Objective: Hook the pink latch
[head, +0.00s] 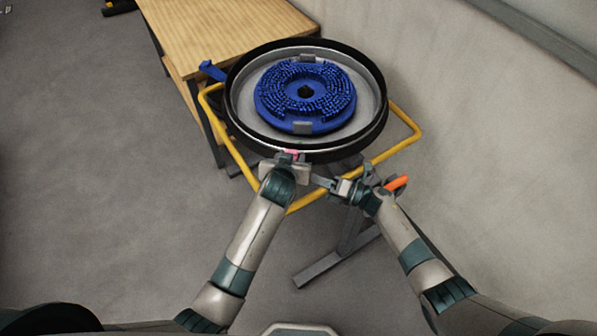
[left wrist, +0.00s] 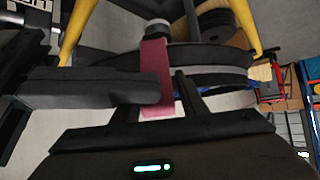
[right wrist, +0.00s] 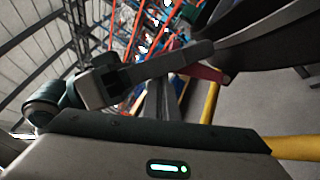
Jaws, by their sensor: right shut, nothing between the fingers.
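The pink latch (head: 291,153) is at the front rim of the round black tank (head: 233,128), largely covered by my left gripper (head: 288,164) in the head view. In the left wrist view the latch (left wrist: 153,62) is a flat pink strip right at my left fingers. Whether they press on it from both sides is unclear. The right wrist view also shows the latch (right wrist: 203,71), beside the left gripper's grey finger. My right gripper (head: 320,181) is shut and empty, just right of the left gripper and below the rim. The catch for the latch cannot be made out.
A blue brush disc (head: 268,97) lies inside the tank. A yellow tube frame (head: 408,142) runs around the tank, close to both arms. A wooden table (head: 215,25) stands behind at left, and a wall is at right. The floor at left is clear.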

